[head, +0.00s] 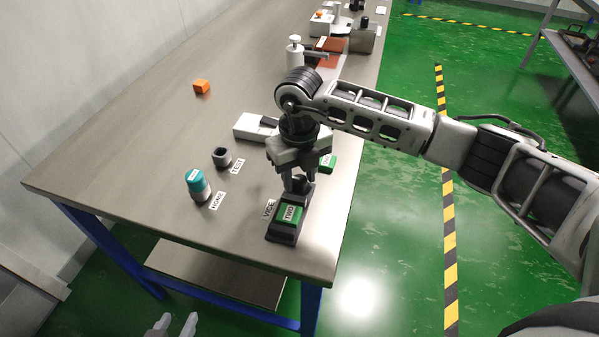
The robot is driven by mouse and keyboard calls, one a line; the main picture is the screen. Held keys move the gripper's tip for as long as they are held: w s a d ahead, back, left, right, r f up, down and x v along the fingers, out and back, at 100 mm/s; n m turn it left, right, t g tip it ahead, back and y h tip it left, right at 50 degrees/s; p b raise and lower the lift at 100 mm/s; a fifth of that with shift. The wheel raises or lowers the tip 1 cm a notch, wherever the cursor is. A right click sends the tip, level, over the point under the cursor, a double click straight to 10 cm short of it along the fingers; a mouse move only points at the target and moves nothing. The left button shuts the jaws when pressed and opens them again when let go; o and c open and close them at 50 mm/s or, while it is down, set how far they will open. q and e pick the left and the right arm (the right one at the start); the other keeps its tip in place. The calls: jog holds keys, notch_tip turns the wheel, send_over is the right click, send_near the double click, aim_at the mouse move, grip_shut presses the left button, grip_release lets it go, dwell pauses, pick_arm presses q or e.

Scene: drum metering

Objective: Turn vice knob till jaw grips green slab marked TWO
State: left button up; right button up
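The vice (283,233) is a dark block near the table's front right corner, beside a label reading VICE. The green slab (291,214) marked TWO lies in it. I cannot tell whether the jaw touches the slab. My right gripper (300,183) points down at the far end of the vice, where the knob would be. The knob is mostly hidden by the fingers, and I cannot tell whether they are closed on it. My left gripper (175,326) is at the bottom edge, away from the table, with its fingertips apart and nothing between them.
Another green block (327,162) lies behind the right gripper. A teal-topped jar (198,185) stands by the HOME label, and a grey cup-like piece (222,157) by TEST. A white device (256,127), an orange block (201,87) and a white dispenser (294,53) stand farther back.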

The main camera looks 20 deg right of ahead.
jog(key=c, duration=0.7)
